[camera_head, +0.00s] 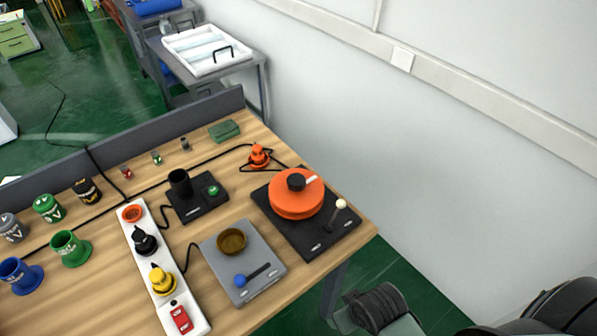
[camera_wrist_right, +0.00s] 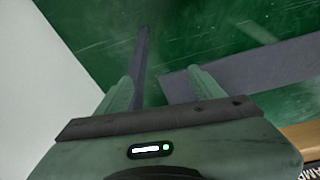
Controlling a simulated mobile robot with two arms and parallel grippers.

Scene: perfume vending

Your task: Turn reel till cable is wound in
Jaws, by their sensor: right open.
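The orange reel (camera_head: 297,201) lies flat on a black base plate (camera_head: 318,240) near the right edge of the wooden table, with a black hub on top and a white strip beside the hub. A lever with a cream knob (camera_head: 341,204) stands on the same base. A black cable (camera_head: 215,158) runs from the reel area past an orange cone-shaped piece (camera_head: 259,155) and across the table to the back left. My right gripper (camera_wrist_right: 160,82) is open and empty in the wrist view, over green floor. It is apart from the reel. My left gripper is not in view.
A white power strip (camera_head: 150,262) with black and yellow plugs, a grey plate with a brown bowl (camera_head: 232,242), and several coloured cups fill the left and middle. A grey low panel (camera_head: 215,106) edges the back. A white wall stands at right.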

